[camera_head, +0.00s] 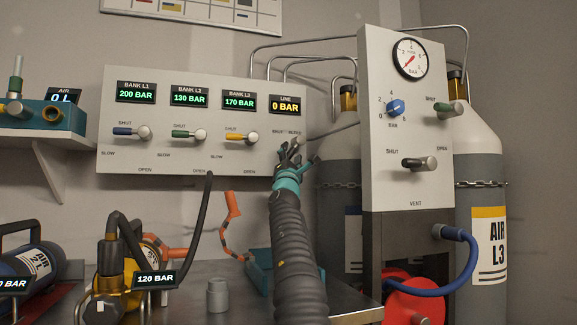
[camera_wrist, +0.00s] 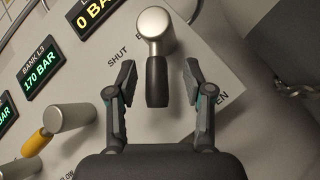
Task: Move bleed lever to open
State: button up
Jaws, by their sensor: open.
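The bleed lever (camera_wrist: 157,84) has a black handle and a round silver end, and sits on the white panel in the wrist view. Its handle lies between the two fingers of my gripper (camera_wrist: 159,76), with a visible gap on both sides. The SHUT label is to the left of the lever; a partly covered label ending in EN is at the lower right. In the head view my gripper (camera_head: 290,152) is at the right end of the panel (camera_head: 205,85), below the LINE display (camera_head: 285,104) reading 0 BAR, and mostly hides the lever.
Three bank levers, blue (camera_head: 123,131), green (camera_head: 180,134) and yellow (camera_head: 235,138), are left of my gripper. The vent panel (camera_head: 384,188) with a gauge stands close on the right. Grey cylinders (camera_head: 482,130) stand behind it. A black hose (camera_head: 207,205) rises from the bench.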

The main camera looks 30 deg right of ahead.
jog(key=shift+s, duration=0.15)
jog(key=shift+s+a+f, duration=0.2)
jog(key=shift+s+f, duration=0.05)
jog(key=shift+s+a+f, duration=0.35)
jog(key=shift+a+f, duration=0.05)
jog(key=shift+a, duration=0.1)
jog(key=shift+v, duration=2.4)
jog(key=shift+f, duration=0.1)
